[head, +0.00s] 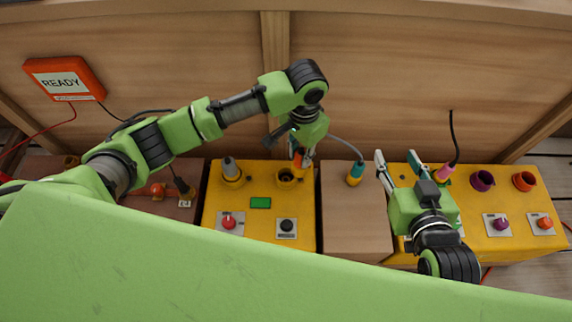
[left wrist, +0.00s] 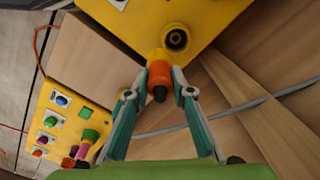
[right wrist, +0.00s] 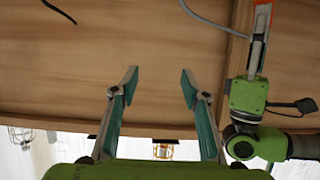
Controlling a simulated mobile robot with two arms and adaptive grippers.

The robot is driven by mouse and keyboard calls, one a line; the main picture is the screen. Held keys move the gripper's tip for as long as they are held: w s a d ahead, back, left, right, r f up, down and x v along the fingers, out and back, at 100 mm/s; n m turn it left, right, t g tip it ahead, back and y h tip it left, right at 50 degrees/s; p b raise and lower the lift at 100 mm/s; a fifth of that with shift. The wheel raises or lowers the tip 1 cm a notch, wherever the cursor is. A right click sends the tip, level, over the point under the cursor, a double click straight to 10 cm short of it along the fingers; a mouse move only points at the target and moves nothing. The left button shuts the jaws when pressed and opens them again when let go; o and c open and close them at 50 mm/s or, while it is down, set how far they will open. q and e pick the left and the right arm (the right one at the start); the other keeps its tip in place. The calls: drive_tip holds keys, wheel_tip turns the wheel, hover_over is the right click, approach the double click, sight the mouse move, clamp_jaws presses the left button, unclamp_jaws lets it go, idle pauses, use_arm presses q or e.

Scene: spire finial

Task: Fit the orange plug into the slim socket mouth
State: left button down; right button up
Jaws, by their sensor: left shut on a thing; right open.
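The orange plug (head: 299,160) is held between the fingers of my left gripper (head: 301,153), above the back right of the left yellow box. In the left wrist view the plug (left wrist: 159,76) has a dark end towards the camera. A dark round socket mouth (head: 286,176) in the yellow box lies just below and left of the plug in the head view. It also shows beyond the plug in the left wrist view (left wrist: 176,39); whether they touch cannot be told. My right gripper (head: 398,165) is open and empty above the right yellow box.
A grey plug (head: 230,169) stands on the left yellow box (head: 213,205). A teal plug (head: 355,173) stands on the wooden block (head: 350,220). A wooden wall rises behind.

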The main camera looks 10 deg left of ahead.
use_arm(q)
drive_tip(key=a+f+b, duration=0.1)
drive_tip(key=f, duration=0.1)
drive_tip(key=a+f+b, duration=0.1)
drive_tip(key=f, duration=0.2)
drive_tip(key=w+a+f+b, duration=0.1)
drive_tip(key=a+f, duration=0.1)
drive_tip(key=f, duration=0.1)
use_arm(e)
wheel_tip(320, 180, up, 18)
drive_tip(key=a+t+y, duration=0.2)
drive_tip(key=t+y, duration=0.1)
drive_tip(key=t, duration=0.6)
drive_tip(key=shift+w+a+f, duration=0.15)
drive_tip(key=shift+w+a, duration=0.1)
drive_tip(key=shift+w, duration=0.1)
use_arm(q)
drive_tip(key=c, duration=1.8)
unclamp_jaws()
drive_tip(key=shift+o, duration=0.2)
use_arm(e)
drive_tip(key=shift+w+f, duration=0.1)
drive_tip(key=shift+f, duration=0.15)
